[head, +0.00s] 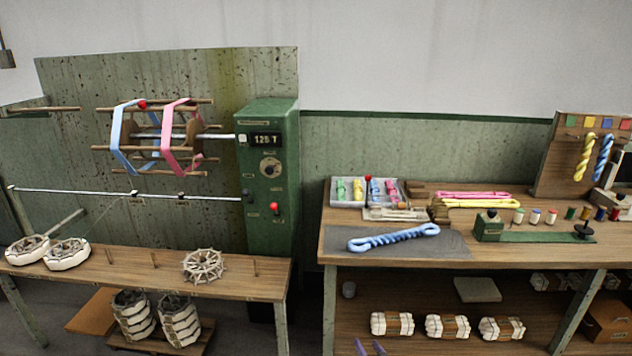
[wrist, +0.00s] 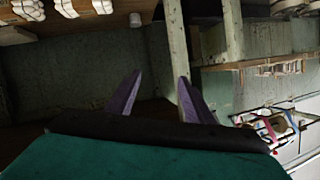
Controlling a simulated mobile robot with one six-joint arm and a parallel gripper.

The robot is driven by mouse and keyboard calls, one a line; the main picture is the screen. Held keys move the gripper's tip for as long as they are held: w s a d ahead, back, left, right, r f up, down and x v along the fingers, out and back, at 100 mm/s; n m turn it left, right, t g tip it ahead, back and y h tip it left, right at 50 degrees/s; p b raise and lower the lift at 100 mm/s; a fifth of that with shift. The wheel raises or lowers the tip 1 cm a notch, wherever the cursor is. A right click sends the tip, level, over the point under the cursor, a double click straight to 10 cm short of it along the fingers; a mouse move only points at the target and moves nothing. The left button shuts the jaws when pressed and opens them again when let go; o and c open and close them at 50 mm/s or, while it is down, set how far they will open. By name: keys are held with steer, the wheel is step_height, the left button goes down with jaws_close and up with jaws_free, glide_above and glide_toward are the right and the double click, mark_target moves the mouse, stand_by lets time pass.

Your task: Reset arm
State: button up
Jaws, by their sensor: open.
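My gripper (wrist: 160,78) shows in the wrist view as two purple fingers set apart, with nothing between them. In the head view only the purple fingertips (head: 370,345) show at the bottom edge, low in front of the right bench (head: 350,256). The rest of my arm is out of the head view. The wrist view looks tilted, with bench legs and the green wall beyond the fingers. The fingers appear to touch nothing.
A blue twisted skein (head: 393,238) lies on a dark mat (head: 455,246) on the right bench. White bundles (head: 447,327) sit on its lower shelf, near my fingertips. A green reeling machine (head: 268,170) stands left, behind the left bench (head: 130,272). A gap separates the benches.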

steer(key=s+d+f+g+h, duration=0.1)
steer(key=s+f+g, duration=0.2)
steer(key=s+f, duration=0.35)
steer(key=s+f+m+g+h, duration=0.1)
steer(key=s+f+g+h, duration=0.2)
steer(key=s, duration=0.7)
steer(key=s+d+f+g, duration=0.1)
steer(key=s+f+g, duration=0.3)
steer(key=s, duration=0.4)
steer(key=s+a+r+n+g, duration=0.1)
steer(key=s+g, duration=0.4)
steer(key=s, duration=0.6)
steer(key=s+a+r+n+g+y, duration=0.1)
steer(key=s+g, duration=0.3)
steer(key=s, duration=0.7)
steer(key=shift+s+a+r+n+g, duration=0.2)
steer(key=shift+a+r+n+g, duration=0.15)
steer(key=shift+a+r, duration=0.3)
